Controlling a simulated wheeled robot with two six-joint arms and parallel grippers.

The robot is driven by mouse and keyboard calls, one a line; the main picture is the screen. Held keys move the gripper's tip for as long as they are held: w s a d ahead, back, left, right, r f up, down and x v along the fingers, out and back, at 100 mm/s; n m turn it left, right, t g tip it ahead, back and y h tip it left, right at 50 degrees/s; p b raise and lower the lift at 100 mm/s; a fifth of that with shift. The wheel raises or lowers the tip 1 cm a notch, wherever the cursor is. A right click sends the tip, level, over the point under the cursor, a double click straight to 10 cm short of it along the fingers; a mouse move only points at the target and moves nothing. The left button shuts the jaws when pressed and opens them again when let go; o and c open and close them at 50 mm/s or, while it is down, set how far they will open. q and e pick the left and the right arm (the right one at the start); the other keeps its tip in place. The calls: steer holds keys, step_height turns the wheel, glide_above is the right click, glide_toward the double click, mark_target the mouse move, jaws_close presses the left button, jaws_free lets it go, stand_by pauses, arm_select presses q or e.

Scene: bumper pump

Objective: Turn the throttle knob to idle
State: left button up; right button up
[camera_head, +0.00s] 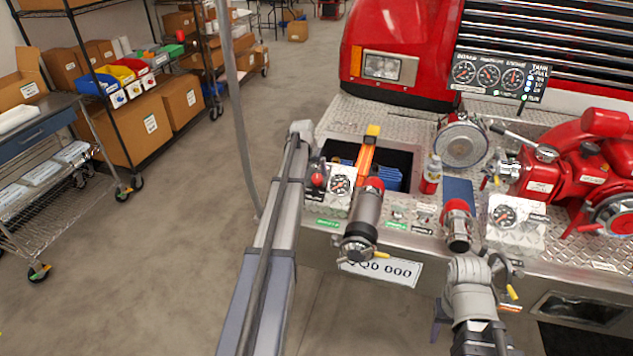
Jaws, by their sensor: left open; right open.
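A red-topped knob (318,180) stands at the left end of the left gauge panel (338,190) on the truck's bumper. I cannot read its label, so I cannot tell whether it is the throttle knob. My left arm reaches up from the bottom, left of this panel. My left gripper (316,162) seems to be the small dark part beside the arm's far end, close to the red-topped knob. It is open, and contact cannot be made out. My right arm comes up from the bottom, in front of the right-hand pipe; its gripper cannot be made out.
A red pump (575,165) fills the right of the bumper. A capped pipe (365,220) and a small red bottle (431,176) stand between the arms. Shelving with boxes is far left; the floor between is clear.

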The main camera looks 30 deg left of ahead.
mark_target(316, 178)
arm_select(q)
steer(key=b+x, duration=0.4)
steer(key=x, duration=0.2)
steer(key=shift+b, duration=0.35)
jaws_close()
stand_by(0.3)
